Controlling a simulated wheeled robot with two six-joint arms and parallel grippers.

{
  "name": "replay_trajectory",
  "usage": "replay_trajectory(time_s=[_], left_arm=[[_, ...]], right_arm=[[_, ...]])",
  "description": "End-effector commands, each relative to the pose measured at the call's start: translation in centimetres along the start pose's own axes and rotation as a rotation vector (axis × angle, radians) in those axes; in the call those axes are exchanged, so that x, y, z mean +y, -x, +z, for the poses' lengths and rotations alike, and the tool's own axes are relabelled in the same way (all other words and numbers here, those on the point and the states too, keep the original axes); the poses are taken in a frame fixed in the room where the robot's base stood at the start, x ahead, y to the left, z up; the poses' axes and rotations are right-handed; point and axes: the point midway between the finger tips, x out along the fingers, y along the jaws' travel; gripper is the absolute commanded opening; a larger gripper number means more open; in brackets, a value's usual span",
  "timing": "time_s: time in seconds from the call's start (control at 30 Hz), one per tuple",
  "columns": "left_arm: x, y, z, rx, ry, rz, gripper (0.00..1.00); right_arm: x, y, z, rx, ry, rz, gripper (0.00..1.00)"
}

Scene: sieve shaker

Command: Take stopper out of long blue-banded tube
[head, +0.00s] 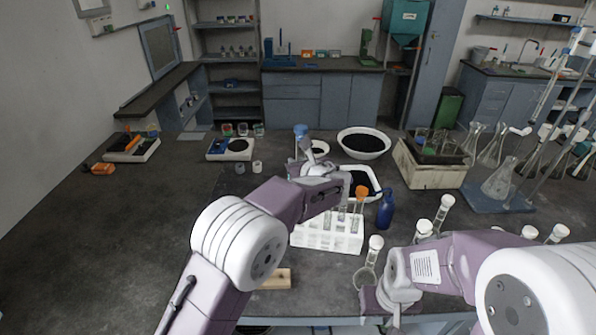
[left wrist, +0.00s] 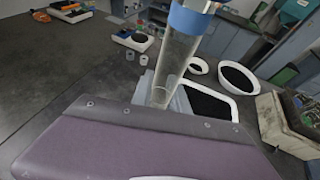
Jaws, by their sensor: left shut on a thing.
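My left gripper (head: 308,165) is shut on a long clear tube with a blue band and holds it roughly upright above the table. The blue-banded tube (left wrist: 178,58) rises in front of the left wrist camera, its blue band (left wrist: 190,20) near the top edge. In the head view the blue band (head: 300,131) shows above the gripper, and my arm hides much of the tube. I cannot make out a separate stopper; the tube's top is cut off in the wrist view. My right gripper (head: 385,300) is low at the front, beside a stoppered flask (head: 368,272); its fingers are unclear.
A white rack (head: 325,238) with several tubes, one orange-topped (head: 360,193), stands below my left arm. A blue bottle (head: 386,210) stands beside it. A white tray (head: 374,187) of dark grains and a bowl (head: 364,143) lie behind. The table's left side is mostly clear.

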Motion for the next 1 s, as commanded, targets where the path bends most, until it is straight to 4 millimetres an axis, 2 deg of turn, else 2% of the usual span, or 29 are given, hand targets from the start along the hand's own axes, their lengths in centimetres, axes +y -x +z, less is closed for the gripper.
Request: replay_trajectory(time_s=[0.23, 0.27, 0.3, 0.33, 1.0], left_arm=[[0.00, 0.04, 0.11, 0.000, 0.001, 0.000, 0.00], [0.00, 0.04, 0.10, 0.000, 0.001, 0.000, 0.14], [0.00, 0.04, 0.10, 0.000, 0.001, 0.000, 0.03], [0.00, 0.03, 0.10, 0.000, 0.000, 0.000, 0.00], [0.00, 0.02, 0.08, 0.000, 0.000, 0.000, 0.00]], right_arm=[[0.00, 0.00, 0.00, 0.000, 0.000, 0.000, 0.36], [0.00, 0.00, 0.00, 0.000, 0.000, 0.000, 0.36], [0.00, 0.00, 0.00, 0.000, 0.000, 0.000, 0.36], [0.00, 0.00, 0.00, 0.000, 0.000, 0.000, 0.36], [0.00, 0.00, 0.00, 0.000, 0.000, 0.000, 0.36]])
